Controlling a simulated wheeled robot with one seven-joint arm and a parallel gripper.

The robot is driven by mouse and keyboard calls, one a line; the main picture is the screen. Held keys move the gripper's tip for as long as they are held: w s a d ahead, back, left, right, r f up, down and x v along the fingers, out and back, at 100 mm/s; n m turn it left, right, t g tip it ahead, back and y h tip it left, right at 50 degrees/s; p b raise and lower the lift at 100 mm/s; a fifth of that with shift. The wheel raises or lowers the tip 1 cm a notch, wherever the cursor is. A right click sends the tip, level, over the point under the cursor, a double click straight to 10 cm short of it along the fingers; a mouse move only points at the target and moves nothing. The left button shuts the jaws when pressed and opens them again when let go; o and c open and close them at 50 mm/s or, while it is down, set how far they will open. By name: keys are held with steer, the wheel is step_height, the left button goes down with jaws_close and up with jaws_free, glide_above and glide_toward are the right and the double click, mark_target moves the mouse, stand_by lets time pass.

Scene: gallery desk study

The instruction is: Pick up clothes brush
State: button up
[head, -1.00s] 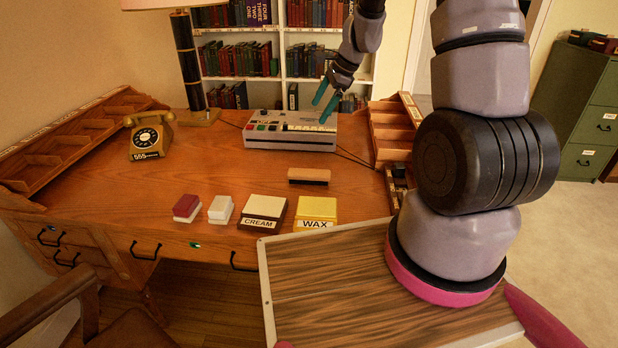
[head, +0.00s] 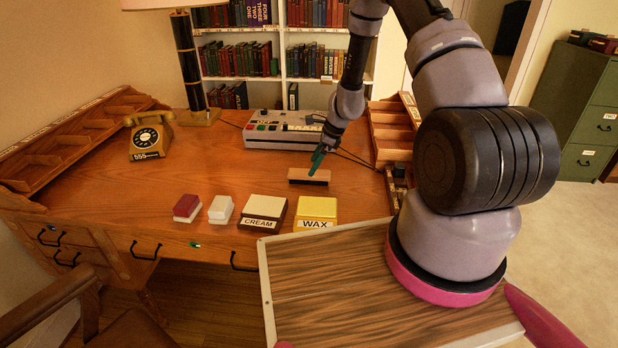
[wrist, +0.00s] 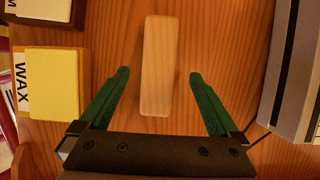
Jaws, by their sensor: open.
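The clothes brush (head: 309,177) is a small block with a wooden top and a dark lower side, lying on the wooden desk in front of the grey recorder-like machine. In the wrist view its pale wooden top (wrist: 158,66) runs lengthwise away from me. My gripper (head: 317,163) is over the brush in the head view, with its green fingers pointing down. In the wrist view the gripper (wrist: 157,74) is open, with the near end of the brush between the two fingertips and a gap on each side. The fingers hide a little of the brush in the head view.
A yellow WAX box (head: 316,212), a CREAM box (head: 263,213), a white block (head: 221,209) and a red block (head: 187,208) line the desk's front. The grey machine (head: 284,142) stands behind the brush. Desk (head: 200,172) left of the brush is clear.

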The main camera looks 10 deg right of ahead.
steer(key=x, duration=0.5)
jaws_close()
step_height(320, 180, up, 10)
steer(key=shift+r, duration=0.1)
stand_by(0.5)
